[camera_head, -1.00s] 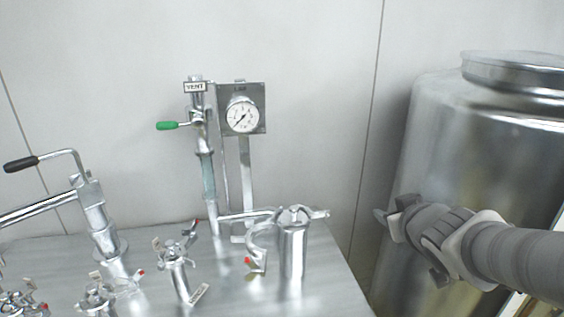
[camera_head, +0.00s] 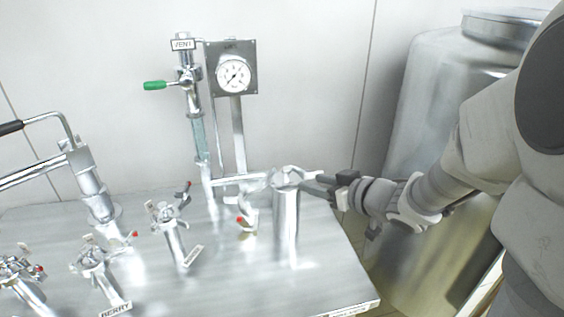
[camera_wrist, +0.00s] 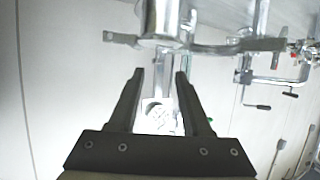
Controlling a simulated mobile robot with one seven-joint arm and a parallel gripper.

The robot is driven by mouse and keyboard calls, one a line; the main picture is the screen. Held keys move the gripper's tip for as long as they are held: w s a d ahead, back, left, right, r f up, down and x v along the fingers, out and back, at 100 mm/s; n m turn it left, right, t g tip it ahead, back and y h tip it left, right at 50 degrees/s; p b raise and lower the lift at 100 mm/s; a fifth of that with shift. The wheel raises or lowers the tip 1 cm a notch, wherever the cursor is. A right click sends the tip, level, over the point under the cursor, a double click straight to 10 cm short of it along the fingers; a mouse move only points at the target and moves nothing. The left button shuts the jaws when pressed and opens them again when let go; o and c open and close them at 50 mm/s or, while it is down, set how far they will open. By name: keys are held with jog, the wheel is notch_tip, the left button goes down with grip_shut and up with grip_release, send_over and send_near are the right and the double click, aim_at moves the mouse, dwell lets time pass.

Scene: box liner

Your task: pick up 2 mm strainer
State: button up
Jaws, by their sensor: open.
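No label reading 2 mm is legible, so I cannot tell for sure which part is the strainer. An upright steel cylinder (camera_head: 286,215) with a clamp around its top stands near the table's right side. In the wrist view, a shiny cylindrical part (camera_wrist: 160,18) with a clamp band shows at the top edge, beyond the fingertips. My gripper (camera_head: 318,185) is beside the cylinder's top, on its right. In the wrist view my gripper (camera_wrist: 160,78) is open, with nothing between its fingers. Whether a fingertip touches the clamp cannot be told.
A pressure gauge (camera_head: 233,75) and a VENT pipe with a green-handled valve (camera_head: 155,86) stand behind. Several clamped fittings, one labelled BERRY (camera_head: 115,310), stand on the steel table (camera_head: 230,285) to the left. A large steel tank (camera_head: 420,110) stands at the right.

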aim_at(288, 174)
jog(key=b+x, duration=0.1)
jog(key=x, duration=0.8)
jog(key=shift+w+a, duration=0.2)
jog(key=shift+w, duration=0.15)
grip_shut()
dwell(0.7)
jog(key=shift+r, duration=0.1)
